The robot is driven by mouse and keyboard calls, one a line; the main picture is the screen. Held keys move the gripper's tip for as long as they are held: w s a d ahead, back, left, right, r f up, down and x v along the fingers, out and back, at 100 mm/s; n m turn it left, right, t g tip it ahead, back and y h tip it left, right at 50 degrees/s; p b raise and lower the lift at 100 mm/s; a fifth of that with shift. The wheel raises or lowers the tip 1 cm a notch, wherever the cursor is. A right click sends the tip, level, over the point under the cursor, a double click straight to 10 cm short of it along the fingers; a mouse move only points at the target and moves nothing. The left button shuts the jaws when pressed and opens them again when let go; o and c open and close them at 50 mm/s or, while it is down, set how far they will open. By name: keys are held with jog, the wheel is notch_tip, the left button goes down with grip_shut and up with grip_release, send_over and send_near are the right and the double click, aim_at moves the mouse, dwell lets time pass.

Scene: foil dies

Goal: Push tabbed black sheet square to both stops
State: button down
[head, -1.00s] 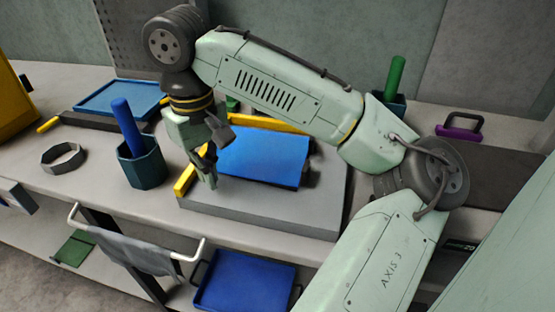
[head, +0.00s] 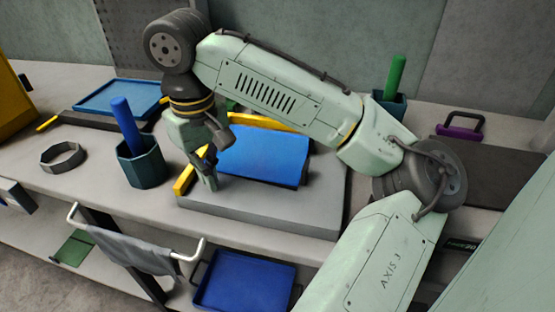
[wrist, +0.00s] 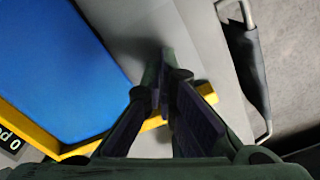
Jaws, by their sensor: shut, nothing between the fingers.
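A blue sheet (head: 262,155) lies on a grey slab (head: 260,213); no black sheet can be picked out, though a dark edge shows along the blue sheet's right side. A yellow back stop (head: 268,123) runs behind it and a yellow left stop (head: 183,181) runs along its left. My gripper (head: 212,182) is shut and empty, pointing down by the sheet's front left corner. In the wrist view the shut fingertips (wrist: 166,65) are beside the blue sheet (wrist: 60,60), apart from its edge, near the yellow left stop (wrist: 206,93). Contact with the slab is unclear.
A teal cup (head: 142,166) with a blue rod stands left of the slab. A grey ring (head: 64,157) and a blue tray (head: 117,97) are farther left.

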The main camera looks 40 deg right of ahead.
aim_at(218, 169)
jog(key=shift+f, duration=0.45)
dwell(0.9)
jog(key=shift+w+d+r+p, duration=0.1)
jog(key=shift+w+d+p, duration=0.45)
jog(key=shift+d, duration=0.2)
jog(key=shift+w+d+p, duration=0.4)
jog(key=shift+w+d, duration=0.25)
jog(key=shift+d, duration=0.1)
jog(key=shift+s+a, duration=0.1)
jog(key=shift+s+a+r+p, duration=0.1)
jog(key=shift+s+a+p, duration=0.25)
jog(key=shift+p, duration=0.1)
